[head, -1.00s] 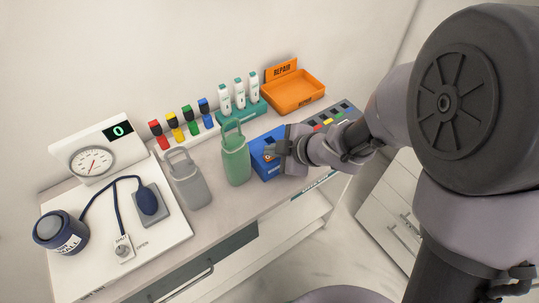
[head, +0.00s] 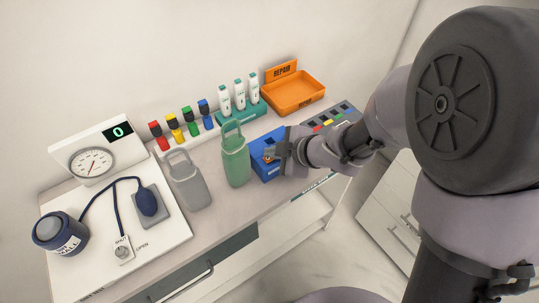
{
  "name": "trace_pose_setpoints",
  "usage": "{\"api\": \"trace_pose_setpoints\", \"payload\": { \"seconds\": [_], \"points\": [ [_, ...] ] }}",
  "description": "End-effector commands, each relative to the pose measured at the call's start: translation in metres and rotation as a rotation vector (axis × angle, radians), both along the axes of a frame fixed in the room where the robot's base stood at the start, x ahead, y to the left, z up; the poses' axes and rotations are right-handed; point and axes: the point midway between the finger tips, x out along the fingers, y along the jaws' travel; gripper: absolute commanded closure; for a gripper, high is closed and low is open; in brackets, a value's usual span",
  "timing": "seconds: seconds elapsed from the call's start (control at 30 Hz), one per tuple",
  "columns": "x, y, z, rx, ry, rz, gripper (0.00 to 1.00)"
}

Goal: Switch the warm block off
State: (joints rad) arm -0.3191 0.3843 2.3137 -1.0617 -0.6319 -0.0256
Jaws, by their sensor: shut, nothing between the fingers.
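The warm block is most likely the blue box (head: 264,170) on the counter, right of the green bottle; I cannot read its label. My gripper (head: 271,156) is at the top of the blue box, its fingers shut with nothing between them. A small orange-brown spot shows by the fingertips, but whether they touch a switch is too small to tell. My gripper and wrist hide the right part of the box, and the switch's position cannot be made out.
A green bottle (head: 236,160) stands close left of the box, with a grey bottle (head: 188,182) further left. Behind are a teal stand (head: 243,112) of white devices and an orange repair tray (head: 294,93). A gauge board (head: 150,240) fills the left.

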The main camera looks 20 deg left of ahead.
Motion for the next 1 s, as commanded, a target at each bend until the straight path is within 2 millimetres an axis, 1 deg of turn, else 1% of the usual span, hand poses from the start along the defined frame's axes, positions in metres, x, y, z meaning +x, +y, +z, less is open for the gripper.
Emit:
{"api": "trace_pose_setpoints", "payload": {
  "seconds": [0.03, 0.2, 0.57, 0.67, 1.0],
  "points": [
    [0.0, 0.0, 0.005, 0.0, 0.0, 0.0, 1.0],
    [0.0, 0.0, 0.015, 0.0, 0.0, 0.0, 1.0],
    [0.0, 0.0, 0.015, 0.0, 0.0, 0.0, 1.0],
    [0.0, 0.0, 0.023, 0.0, 0.0, 0.0, 1.0],
    [0.0, 0.0, 0.058, 0.0, 0.0, 0.0, 1.0]
  ]
}}
